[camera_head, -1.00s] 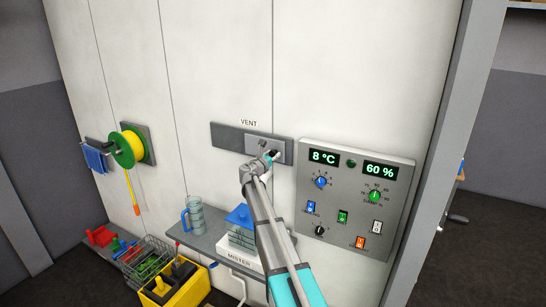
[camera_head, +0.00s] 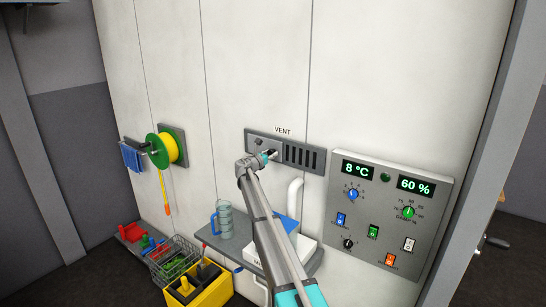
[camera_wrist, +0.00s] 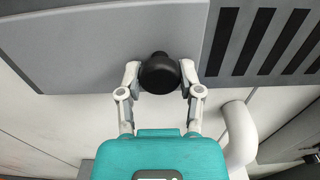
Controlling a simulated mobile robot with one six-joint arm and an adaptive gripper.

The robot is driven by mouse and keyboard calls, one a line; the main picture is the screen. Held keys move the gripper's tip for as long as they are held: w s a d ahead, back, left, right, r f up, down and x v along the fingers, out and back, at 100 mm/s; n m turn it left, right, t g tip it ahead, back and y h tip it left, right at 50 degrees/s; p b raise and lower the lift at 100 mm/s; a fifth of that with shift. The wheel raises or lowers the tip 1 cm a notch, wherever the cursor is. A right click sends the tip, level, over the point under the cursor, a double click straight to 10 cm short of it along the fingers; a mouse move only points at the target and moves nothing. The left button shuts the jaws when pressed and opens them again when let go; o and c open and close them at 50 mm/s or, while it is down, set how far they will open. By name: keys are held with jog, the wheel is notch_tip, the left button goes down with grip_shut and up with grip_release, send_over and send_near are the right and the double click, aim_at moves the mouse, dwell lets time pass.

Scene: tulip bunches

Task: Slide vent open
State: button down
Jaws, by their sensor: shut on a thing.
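The vent (camera_head: 318,171) is a grey plate on the white wall under the word VENT. Dark slots (camera_wrist: 268,40) show uncovered on its right part, in both views. The vent's sliding cover (camera_wrist: 110,45) lies over the left part. A round black knob (camera_wrist: 160,73) sticks out from the cover near its right side. My gripper (camera_wrist: 158,82) is shut on the knob, one finger on each side of it. In the head view my gripper (camera_head: 268,155) is at the vent's left half, and the arm partly hides the cover.
A control panel (camera_head: 388,215) with displays and switches is on the wall to the right. Below are a shelf (camera_head: 215,238) with a blue-handled jug (camera_head: 224,220), a white pipe (camera_head: 295,205), and a yellow caddy (camera_head: 205,290). A hose reel (camera_head: 163,150) hangs at left.

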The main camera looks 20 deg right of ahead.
jog(key=shift+d, duration=0.15)
jog(key=shift+c, duration=1.3)
grip_release()
jog(key=shift+d, duration=0.1)
jog(key=shift+s+a, duration=0.1)
jog(key=shift+a, duration=0.15)
jog(key=v, duration=1.1)
jog(key=shift+s+a, duration=0.2)
jog(key=shift+s, duration=0.05)
